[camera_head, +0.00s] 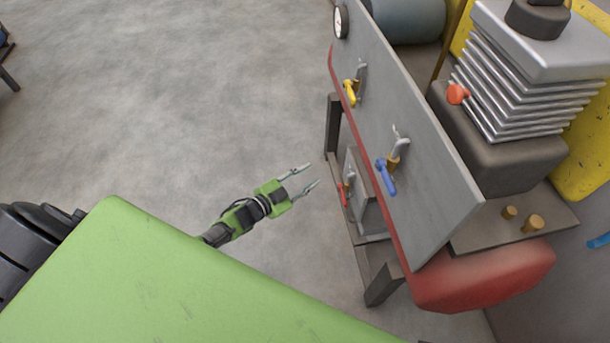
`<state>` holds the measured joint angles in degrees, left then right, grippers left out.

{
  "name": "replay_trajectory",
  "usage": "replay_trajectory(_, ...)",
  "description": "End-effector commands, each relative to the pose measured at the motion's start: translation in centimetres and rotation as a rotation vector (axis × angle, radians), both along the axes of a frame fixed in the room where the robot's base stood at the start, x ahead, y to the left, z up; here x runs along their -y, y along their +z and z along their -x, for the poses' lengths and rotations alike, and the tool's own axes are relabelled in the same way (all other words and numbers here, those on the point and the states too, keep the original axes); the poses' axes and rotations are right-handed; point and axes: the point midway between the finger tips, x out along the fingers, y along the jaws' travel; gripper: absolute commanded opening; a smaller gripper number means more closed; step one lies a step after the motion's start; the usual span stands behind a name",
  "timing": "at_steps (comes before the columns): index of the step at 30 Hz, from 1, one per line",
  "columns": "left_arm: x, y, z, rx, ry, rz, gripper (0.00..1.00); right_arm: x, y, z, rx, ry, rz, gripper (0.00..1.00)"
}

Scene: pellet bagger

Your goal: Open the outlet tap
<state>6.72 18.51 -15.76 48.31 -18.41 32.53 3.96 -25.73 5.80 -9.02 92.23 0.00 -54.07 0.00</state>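Three taps show on the machine, and I cannot tell from labels which one is the outlet tap. A yellow-handled tap (350,92) sits on the upper part of the sloping grey panel (440,190). A blue-handled tap (386,177) sits lower on the same panel. A smaller red-handled tap (345,195) is on a grey box below the panel, between the legs. My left gripper (312,174) is open and empty, its two fingers apart and pointing at the machine. It is left of the red handle, with a gap between them. My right gripper is out of view.
A round gauge (341,21) is at the panel's top. A red tank (485,278) lies under the panel, and a finned compressor block (525,85) stands behind it. A dark frame leg (384,284) stands near the box. Grey floor (190,90) is clear left of the machine.

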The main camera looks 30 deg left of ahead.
Motion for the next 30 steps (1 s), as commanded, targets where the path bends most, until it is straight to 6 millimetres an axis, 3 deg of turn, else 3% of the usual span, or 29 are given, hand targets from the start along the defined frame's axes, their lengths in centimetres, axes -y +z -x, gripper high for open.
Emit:
replay_trajectory(12, -0.2, -0.7, 0.5, -0.025, 0.015, 0.001, 0.32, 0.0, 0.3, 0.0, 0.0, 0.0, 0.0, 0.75)
replay_trajectory(20, -0.2, -0.7, 0.7, -0.032, 0.02, 0.002, 0.32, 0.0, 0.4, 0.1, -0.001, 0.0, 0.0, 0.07)
replay_trajectory(21, -0.3, -0.9, 1.1, -0.048, 0.029, 0.003, 0.32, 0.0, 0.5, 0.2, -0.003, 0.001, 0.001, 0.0)
replay_trajectory(22, -0.4, -1.1, 1.6, -0.067, 0.039, 0.004, 0.32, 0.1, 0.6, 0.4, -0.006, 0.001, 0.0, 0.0)
replay_trajectory(26, -1.0, -3.4, 5.8, -0.222, 0.126, 0.012, 0.32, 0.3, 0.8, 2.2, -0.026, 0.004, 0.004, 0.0)
replay_trajectory(29, -1.5, -6.1, 11.9, -0.409, 0.223, 0.017, 0.32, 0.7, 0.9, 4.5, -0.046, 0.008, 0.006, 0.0)
replay_trajectory(30, -1.6, -7.3, 14.8, -0.493, 0.262, 0.017, 0.32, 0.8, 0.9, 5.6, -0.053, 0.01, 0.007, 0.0)
